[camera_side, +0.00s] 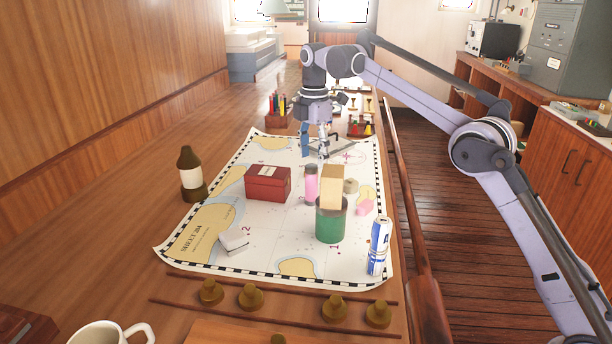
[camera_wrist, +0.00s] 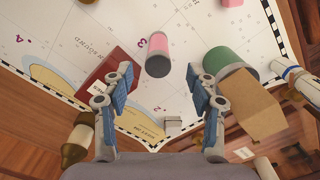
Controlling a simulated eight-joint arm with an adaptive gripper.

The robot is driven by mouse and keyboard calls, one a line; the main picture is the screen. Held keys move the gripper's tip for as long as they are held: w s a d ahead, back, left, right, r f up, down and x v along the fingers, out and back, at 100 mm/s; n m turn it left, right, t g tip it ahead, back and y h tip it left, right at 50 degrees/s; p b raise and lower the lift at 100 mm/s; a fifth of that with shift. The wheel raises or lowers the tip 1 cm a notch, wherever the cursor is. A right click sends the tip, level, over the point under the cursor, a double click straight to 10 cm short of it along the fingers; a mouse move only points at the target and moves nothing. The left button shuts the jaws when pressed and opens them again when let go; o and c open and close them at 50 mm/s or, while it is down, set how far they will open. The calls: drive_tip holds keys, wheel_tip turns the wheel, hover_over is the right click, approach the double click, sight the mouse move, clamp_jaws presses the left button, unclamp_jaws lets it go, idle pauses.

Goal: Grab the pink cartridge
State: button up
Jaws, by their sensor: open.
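The pink cartridge (camera_side: 311,186), a pink cylinder with grey ends, stands upright on the chart between a dark red box (camera_side: 268,184) and a green can (camera_side: 330,224). My gripper (camera_side: 319,150) is open and empty, above the chart on the far side of the cartridge. In the wrist view the cartridge (camera_wrist: 158,52) shows beyond the fingertips, roughly midway between the two blue-padded fingers (camera_wrist: 160,82). No finger appears to touch it.
A tan block (camera_side: 332,187) rests on or in the green can, close right of the cartridge. A blue-white can (camera_side: 378,247), a brown bottle (camera_side: 190,174), a white block (camera_side: 234,241) and a small pink piece (camera_side: 365,208) stand around. The chart's left side is mostly clear.

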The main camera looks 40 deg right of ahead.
sight(312, 182)
drive_tip(key=shift+w+a+f, duration=0.1)
drive_tip(key=shift+a+f, duration=0.05)
drive_tip(key=shift+f, duration=4)
clamp_jaws()
